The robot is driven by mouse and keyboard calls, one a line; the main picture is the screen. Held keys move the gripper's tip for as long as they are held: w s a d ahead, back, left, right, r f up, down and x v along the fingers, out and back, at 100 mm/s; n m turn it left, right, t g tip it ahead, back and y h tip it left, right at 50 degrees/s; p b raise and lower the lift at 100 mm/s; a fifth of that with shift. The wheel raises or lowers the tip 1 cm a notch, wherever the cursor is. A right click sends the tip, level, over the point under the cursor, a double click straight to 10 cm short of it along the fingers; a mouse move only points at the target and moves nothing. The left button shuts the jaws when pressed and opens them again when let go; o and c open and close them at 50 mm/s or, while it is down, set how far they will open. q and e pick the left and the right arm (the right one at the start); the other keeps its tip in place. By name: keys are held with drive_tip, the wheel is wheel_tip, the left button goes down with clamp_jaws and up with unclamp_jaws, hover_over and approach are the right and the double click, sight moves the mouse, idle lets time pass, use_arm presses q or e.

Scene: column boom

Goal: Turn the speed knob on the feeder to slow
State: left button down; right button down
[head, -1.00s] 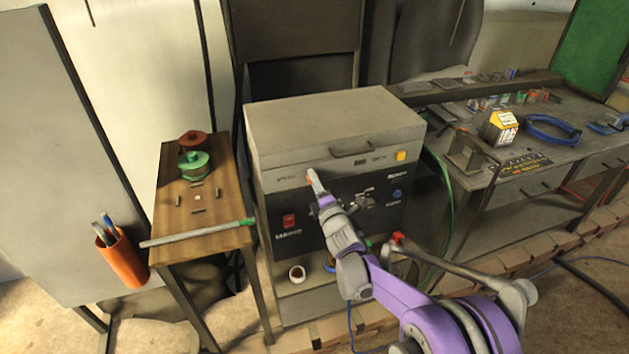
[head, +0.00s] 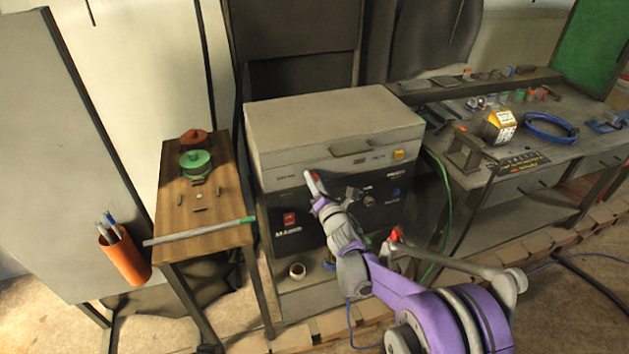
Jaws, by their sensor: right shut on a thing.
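The feeder (head: 335,120) is a grey box with a black front panel. The panel carries a red switch (head: 290,219), a dark round knob (head: 369,201) and a small blue part (head: 396,192). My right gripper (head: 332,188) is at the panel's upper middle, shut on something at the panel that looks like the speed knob. The gripper hides what it grips, and I cannot read the knob's setting. One red-tipped finger shows at the left of the grip. My left gripper is not in view.
A cluttered bench (head: 535,185) stands at right. A small cup (head: 297,271) sits on the shelf below the panel.

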idle(0.3)
drive_tip(key=c, duration=0.5)
unclamp_jaws()
drive_tip(key=b+v, duration=0.1)
drive_tip(key=v, duration=1)
drive_tip(key=shift+w, duration=0.1)
